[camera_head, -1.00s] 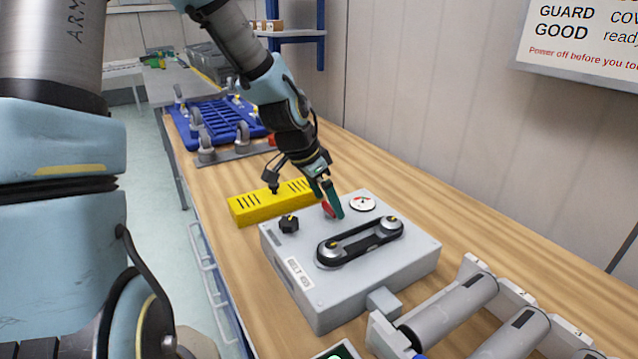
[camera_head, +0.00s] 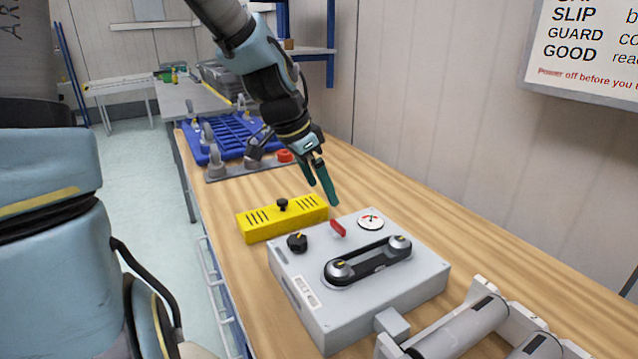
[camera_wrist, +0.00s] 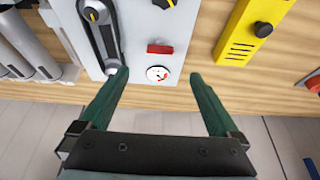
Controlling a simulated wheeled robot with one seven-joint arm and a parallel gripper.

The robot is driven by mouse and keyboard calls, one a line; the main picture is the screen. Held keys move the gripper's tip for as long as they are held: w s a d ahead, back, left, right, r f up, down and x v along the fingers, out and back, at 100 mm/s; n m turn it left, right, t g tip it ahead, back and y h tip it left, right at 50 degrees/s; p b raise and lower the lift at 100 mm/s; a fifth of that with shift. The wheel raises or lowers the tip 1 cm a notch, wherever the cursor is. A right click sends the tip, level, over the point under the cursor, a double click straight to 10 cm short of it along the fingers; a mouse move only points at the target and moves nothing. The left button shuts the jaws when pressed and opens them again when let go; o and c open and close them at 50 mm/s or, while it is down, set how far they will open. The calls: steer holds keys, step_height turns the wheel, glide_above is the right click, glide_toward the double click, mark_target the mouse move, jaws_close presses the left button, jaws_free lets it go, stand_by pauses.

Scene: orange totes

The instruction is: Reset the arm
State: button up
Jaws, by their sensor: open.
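My gripper (camera_head: 327,190) is open and empty, with two green fingers. In the head view it hangs just above the back edge of a grey belt box (camera_head: 318,313), apart from the red switch (camera_head: 338,228) on it. In the wrist view the fingers (camera_wrist: 157,95) are spread wide. The red switch (camera_wrist: 160,49) and round gauge (camera_wrist: 157,73) show beyond and between the fingertips. The box also has a black knob (camera_head: 297,242), a gauge (camera_head: 371,222) and a black belt on two pulleys (camera_head: 368,262).
A yellow slotted block (camera_head: 283,217) with a black knob lies left of the box on the wooden bench. Grey rollers (camera_head: 462,325) lie front right. A blue rack (camera_head: 232,137) and red button (camera_head: 285,155) are behind. A sign (camera_head: 590,50) hangs on the wall.

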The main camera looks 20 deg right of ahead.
steer(key=s+a+f+n+y, duration=0.1)
steer(key=a+f+n+y, duration=0.1)
steer(key=a+n, duration=0.5)
steer(key=s+a+f+n+y, duration=0.2)
steer(key=a+n, duration=0.5)
steer(key=a, duration=1.1)
steer(key=shift+a+f+n+t, duration=0.15)
steer(key=shift+a+n+t, duration=0.1)
steer(key=shift+n+t, duration=0.15)
